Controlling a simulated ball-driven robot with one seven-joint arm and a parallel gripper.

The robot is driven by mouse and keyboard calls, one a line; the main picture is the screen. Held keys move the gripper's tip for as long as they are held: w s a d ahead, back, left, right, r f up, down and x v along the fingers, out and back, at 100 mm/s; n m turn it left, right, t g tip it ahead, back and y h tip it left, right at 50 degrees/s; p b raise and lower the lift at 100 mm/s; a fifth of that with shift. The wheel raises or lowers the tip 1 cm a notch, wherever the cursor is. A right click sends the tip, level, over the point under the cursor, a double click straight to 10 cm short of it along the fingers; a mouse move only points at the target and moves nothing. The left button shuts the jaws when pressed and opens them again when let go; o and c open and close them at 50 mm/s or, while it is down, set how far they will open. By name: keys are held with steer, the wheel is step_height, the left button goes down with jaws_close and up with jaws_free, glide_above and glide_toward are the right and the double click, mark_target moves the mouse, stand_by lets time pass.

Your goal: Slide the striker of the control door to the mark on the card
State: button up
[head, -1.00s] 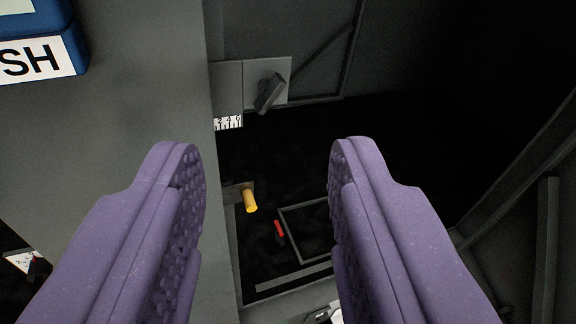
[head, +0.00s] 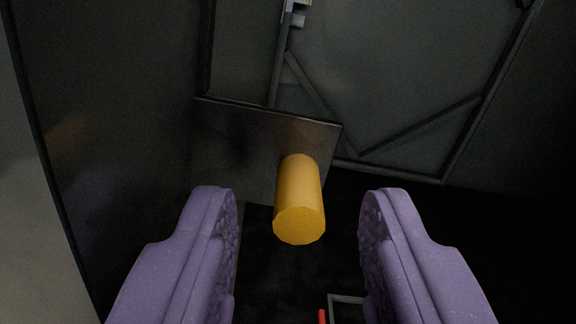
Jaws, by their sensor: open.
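A yellow cylindrical peg (head: 299,200) sticks out from a dark metal plate (head: 235,150) in the middle of the head view. I take the peg and plate to be the striker, but the view does not confirm it. My gripper (head: 301,215) is open, with its two purple fingers on either side of the peg's end and a gap on each side. Nothing is held. The card with the mark is not visible now.
A dark panel wall (head: 100,130) stands close on the left. A braced grey door panel (head: 400,90) is behind. Below are a small red piece (head: 322,316) and part of a grey frame (head: 346,299). Dark open space lies to the right.

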steer(key=shift+w+a, duration=0.1)
steer(key=shift+w, duration=0.5)
jaws_close()
steer(key=d, duration=0.3)
steer(key=shift+d+r, duration=0.1)
steer(key=shift+d, duration=0.1)
jaws_free()
steer(key=shift+d, duration=0.2)
steer(key=shift+a, duration=0.1)
